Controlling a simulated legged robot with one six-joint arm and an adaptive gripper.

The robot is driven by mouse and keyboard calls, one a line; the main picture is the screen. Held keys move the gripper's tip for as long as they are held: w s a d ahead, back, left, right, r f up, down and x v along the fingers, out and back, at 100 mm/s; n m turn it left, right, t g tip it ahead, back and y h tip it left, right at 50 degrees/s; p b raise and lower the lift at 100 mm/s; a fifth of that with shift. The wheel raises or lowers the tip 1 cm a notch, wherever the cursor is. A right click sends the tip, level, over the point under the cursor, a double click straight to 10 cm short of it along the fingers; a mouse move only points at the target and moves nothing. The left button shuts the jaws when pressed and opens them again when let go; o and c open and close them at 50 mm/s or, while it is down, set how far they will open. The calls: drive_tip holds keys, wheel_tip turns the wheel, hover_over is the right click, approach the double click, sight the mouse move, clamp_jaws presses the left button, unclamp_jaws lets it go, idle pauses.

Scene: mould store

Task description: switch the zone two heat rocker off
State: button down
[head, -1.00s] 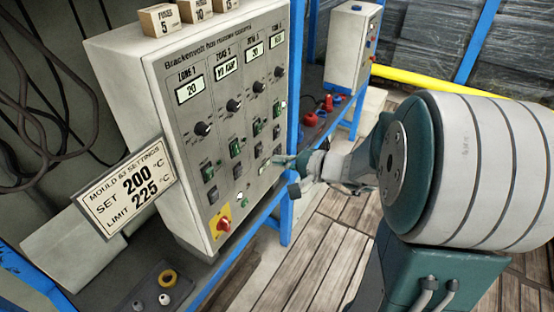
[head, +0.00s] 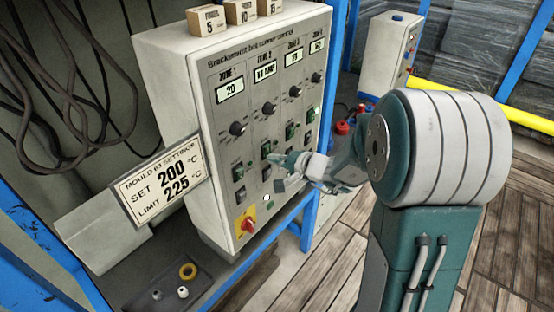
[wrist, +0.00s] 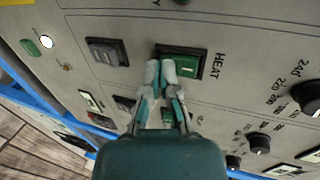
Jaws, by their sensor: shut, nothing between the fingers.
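The zone two heat rocker (wrist: 183,62) is a green rocker in a dark frame, marked HEAT. In the head view this rocker (head: 266,150) sits below the zone 2 knob. My gripper (wrist: 161,66) is shut and empty, its fingertips over the rocker's edge on the side toward the dark lower rocker. Whether they touch it or stand just off it I cannot tell. In the head view my gripper (head: 271,160) reaches the panel from the right and hides part of the lower switches. The control panel (head: 222,150) has several zone columns.
The dark lower rocker (wrist: 107,52) and a neighbouring column's green rocker (wrist: 183,115) are close by. A red rotary switch (head: 248,225) is at the panel's bottom. A settings sign (head: 160,180) stands at the left. Wooden blocks (head: 240,12) stand on top.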

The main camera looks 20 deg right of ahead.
drive_tip(key=shift+w+a+f, duration=0.15)
idle(0.3)
drive_tip(key=shift+r, duration=0.85)
drive_tip(key=v, duration=1.2)
drive_tip(key=shift+f, duration=0.15)
